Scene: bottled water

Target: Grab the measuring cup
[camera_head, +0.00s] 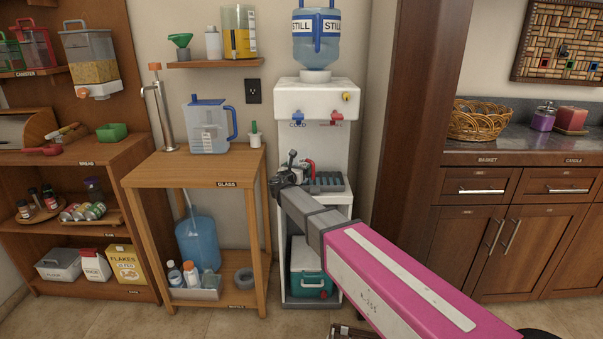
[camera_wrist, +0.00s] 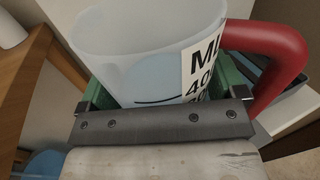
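The measuring cup (camera_wrist: 150,45) is pale and translucent with a red handle (camera_wrist: 280,60) and a black-on-white ML label. It fills the middle of the wrist view, close in front of my palm. In the head view its red handle (camera_head: 309,168) shows by the dispenser's drip tray, partly behind my gripper (camera_head: 291,168). In the wrist view the green fingers of my gripper (camera_wrist: 165,92) are wide apart, one on each side of the cup body. Whether they press on it cannot be told. The cup's base is hidden by my palm.
The water dispenser (camera_head: 289,101) stands around the cup, with its taps above. A wooden stand (camera_head: 165,178) at left carries a blue-lidded jug (camera_head: 208,130). A tall brown panel (camera_head: 410,110) and a counter (camera_head: 525,153) with a basket (camera_head: 478,122) are at right.

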